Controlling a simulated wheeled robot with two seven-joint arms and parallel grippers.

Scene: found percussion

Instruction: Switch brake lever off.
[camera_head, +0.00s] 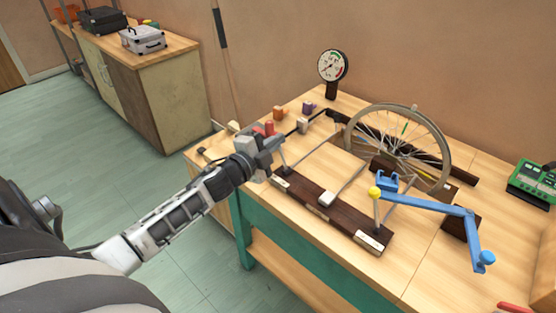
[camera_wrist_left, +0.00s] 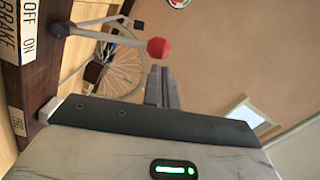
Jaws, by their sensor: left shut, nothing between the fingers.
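The brake lever shows in the left wrist view as a thin grey rod with a red knob (camera_wrist_left: 158,48) at its end. It is mounted on a dark wooden rail (camera_wrist_left: 38,75) beside a white label (camera_wrist_left: 24,35) reading BRAKE, OFF and ON. In the head view its red knob (camera_head: 269,128) is partly hidden by my left gripper (camera_head: 277,143). My left gripper, also in the wrist view (camera_wrist_left: 162,85), is shut and empty, its fingertips close to the knob. I cannot tell whether they touch. My right gripper is not in view.
A spoked wheel (camera_head: 402,143) stands behind the rail on the bench. A yellow-knobbed lever (camera_head: 375,193) and a blue crank (camera_head: 430,205) are to the right. A dial gauge (camera_head: 332,66) stands at the back, a green device (camera_head: 533,182) at far right. Small blocks (camera_head: 279,113) lie near the gripper.

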